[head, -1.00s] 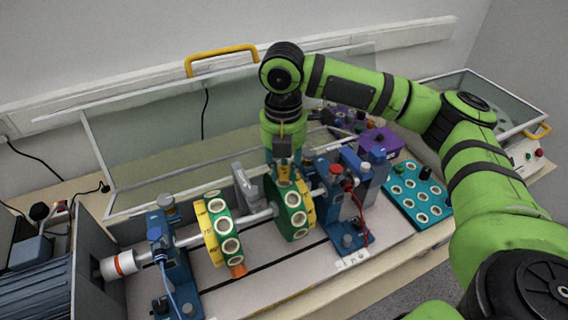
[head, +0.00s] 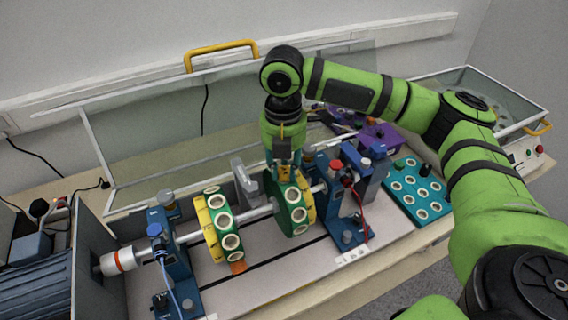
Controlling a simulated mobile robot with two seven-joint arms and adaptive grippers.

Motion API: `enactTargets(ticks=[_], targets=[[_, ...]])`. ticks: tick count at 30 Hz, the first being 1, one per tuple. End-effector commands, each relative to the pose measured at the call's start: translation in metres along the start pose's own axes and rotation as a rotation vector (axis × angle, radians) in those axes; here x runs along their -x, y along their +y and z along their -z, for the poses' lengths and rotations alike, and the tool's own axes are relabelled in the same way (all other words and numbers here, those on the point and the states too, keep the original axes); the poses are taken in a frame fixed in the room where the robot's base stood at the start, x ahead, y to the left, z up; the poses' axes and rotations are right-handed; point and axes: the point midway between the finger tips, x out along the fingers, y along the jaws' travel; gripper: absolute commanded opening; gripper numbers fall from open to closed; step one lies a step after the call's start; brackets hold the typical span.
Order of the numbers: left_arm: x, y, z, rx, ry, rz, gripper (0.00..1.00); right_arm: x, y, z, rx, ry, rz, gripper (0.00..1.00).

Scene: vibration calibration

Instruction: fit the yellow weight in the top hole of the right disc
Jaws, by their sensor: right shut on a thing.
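The right disc (head: 284,214), green with a yellow face and pale-ringed holes around its rim, sits on the horizontal shaft. My right gripper (head: 283,174) points down at the top of this disc. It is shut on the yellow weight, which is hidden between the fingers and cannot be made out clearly. The top hole is also hidden behind the gripper, so I cannot tell whether the weight is in it. My left gripper is not in view.
The left disc (head: 210,228) sits on the same shaft (head: 190,239). Blue bearing stands rise at the left (head: 177,268) and close right (head: 345,226). A teal tray (head: 433,207) with ringed holes lies at the right. A clear guard (head: 150,150) stands behind.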

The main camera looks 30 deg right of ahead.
Motion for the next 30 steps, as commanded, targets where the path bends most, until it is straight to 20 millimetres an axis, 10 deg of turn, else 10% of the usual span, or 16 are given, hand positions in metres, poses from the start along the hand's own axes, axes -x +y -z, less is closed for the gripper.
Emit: enactTargets(ticks=[5,8,20,30], targets=[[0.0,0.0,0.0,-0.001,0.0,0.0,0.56,-0.003,0.0,0.0,0.0,0.0,0.0,0.17],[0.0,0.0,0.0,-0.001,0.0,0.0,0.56,-0.003,0.0,0.0,0.0,0.0,0.0,0.56],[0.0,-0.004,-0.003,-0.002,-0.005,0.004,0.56,0.001,0.0,0.0,0.0,0.0,-0.001,0.56],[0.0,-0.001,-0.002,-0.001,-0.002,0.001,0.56,0.063,0.001,0.0,0.002,0.0,-0.005,0.56]])
